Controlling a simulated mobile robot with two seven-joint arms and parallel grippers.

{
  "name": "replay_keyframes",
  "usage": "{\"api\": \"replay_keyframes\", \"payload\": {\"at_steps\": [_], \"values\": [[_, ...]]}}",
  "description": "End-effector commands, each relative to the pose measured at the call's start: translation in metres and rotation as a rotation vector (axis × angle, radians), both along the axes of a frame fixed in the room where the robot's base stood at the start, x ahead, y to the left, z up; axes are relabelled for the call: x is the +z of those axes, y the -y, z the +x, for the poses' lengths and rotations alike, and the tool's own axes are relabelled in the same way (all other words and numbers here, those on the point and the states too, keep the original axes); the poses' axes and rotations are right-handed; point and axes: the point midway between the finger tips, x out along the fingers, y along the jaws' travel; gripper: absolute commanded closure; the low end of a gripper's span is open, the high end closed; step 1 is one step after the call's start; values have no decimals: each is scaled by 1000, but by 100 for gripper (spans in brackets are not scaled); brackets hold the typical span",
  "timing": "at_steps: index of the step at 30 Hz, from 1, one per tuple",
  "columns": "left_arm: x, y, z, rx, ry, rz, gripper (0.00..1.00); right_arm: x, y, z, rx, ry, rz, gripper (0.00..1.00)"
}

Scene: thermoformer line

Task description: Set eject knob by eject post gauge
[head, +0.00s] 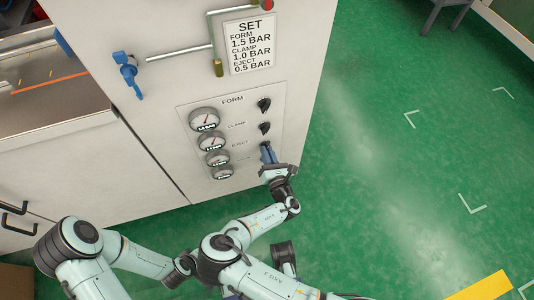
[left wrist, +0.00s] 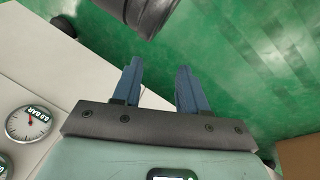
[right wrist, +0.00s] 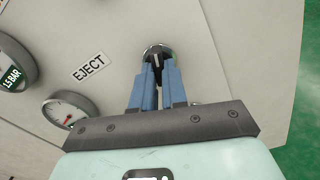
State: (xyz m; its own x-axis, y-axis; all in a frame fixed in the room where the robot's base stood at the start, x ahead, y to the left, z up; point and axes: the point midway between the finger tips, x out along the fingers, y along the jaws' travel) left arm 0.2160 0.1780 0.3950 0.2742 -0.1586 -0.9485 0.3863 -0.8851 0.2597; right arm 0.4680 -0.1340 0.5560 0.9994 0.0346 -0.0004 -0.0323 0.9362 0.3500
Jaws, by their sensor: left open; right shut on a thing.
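The white machine's panel (head: 276,93) carries a column of round gauges and black knobs. My right gripper (head: 267,153) is shut on the lowest knob, the eject knob (right wrist: 157,60), beside the EJECT label (right wrist: 90,66). Its fingers hide part of the knob. A gauge (right wrist: 70,108) shows below that label in the right wrist view, its readout hidden. Another gauge (right wrist: 15,65) at the left edge reads about 1.5 BAR. My left gripper (left wrist: 158,88) is open and empty, over the floor. A gauge (left wrist: 28,122) in the left wrist view appears to read 0.0 BAR.
A sign (head: 250,45) lists FORM 1.5, CLAMP 1.0, EJECT 0.5 BAR. The form knob (head: 264,105) and clamp knob (head: 264,128) sit just above my right gripper. A blue valve (head: 127,72) and pipe jut from the machine. Green floor (head: 390,170) to the right is clear.

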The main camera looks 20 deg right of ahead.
Motion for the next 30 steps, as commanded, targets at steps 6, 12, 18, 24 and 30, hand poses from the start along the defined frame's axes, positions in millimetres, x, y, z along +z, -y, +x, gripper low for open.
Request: {"api": "replay_keyframes", "payload": {"at_steps": [6, 12, 18, 24, 30], "values": [[-17, -2, -18, 1, -61, -4, 57, -1, 1, 0, -1, 8, -174, 100], [-26, -3, -29, 3, -95, -6, 57, 0, 2, 0, -2, 12, -285, 100], [-31, -4, -35, 5, -117, -8, 57, 0, 2, 0, -2, 15, -349, 100], [-32, -4, -37, 5, -124, -8, 57, 1, 2, 0, -2, 16, -373, 100], [-32, -5, -37, 5, -125, -8, 57, 1, 2, 0, -2, 16, -376, 100]]}}
